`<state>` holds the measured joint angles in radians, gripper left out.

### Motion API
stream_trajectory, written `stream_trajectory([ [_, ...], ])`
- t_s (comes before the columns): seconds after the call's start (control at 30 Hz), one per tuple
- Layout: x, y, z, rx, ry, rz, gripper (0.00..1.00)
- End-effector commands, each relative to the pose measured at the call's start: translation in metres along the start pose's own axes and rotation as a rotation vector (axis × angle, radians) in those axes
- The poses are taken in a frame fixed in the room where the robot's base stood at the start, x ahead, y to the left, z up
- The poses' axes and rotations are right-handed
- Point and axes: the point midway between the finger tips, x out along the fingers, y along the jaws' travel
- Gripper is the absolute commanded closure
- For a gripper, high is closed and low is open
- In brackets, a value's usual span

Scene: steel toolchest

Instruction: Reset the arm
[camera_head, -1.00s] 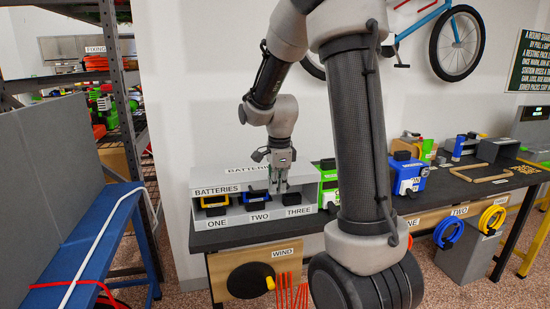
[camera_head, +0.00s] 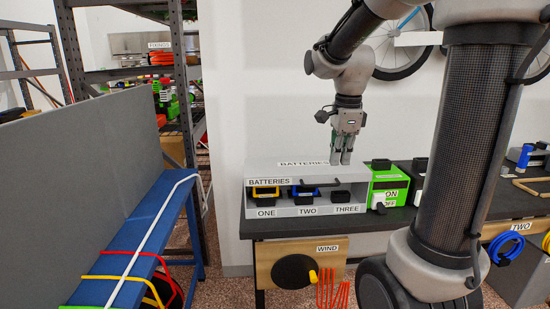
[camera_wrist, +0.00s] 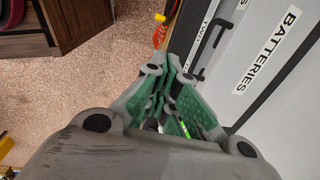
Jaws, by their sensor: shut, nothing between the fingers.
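My gripper (camera_head: 342,157) is shut and empty, pointing down just above the right part of the grey battery box in the head view. In the wrist view its green-padded fingers (camera_wrist: 176,72) are together, with the box's BATTERIES label (camera_wrist: 268,50) to their right. My arm is bent, with its wrist raised in front of the white wall. The battery box (camera_head: 262,170) stands on the dark bench and has three slots. Slot ONE shows a yellow-framed battery (camera_head: 265,193), slot TWO a blue-framed one (camera_head: 305,191), and slot THREE a dark block (camera_head: 341,196).
A green unit (camera_head: 388,182) with an ON label stands right of the box. Below the bench (camera_head: 300,226) is a wooden WIND panel (camera_head: 332,257) with a crank. A blue rack (camera_head: 150,215) with a grey panel is at left. A bicycle hangs on the wall.

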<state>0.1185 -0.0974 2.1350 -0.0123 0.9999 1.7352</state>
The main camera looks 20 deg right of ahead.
Motion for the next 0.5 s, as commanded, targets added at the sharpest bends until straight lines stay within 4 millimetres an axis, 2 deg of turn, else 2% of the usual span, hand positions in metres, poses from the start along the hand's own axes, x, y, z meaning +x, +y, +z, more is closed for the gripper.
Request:
stream_trajectory([
  [0.17, 0.000, 0.000, 0.000, -0.050, 0.000, 0.000, 1.00],
  [0.27, 0.000, 0.000, 0.000, -0.215, 0.000, -0.001, 1.00],
  [0.37, 0.010, 0.011, -0.001, -0.502, -0.004, 0.024, 1.00],
  [0.5, 0.010, 0.049, -0.004, -1.001, -0.013, 0.020, 1.00],
])
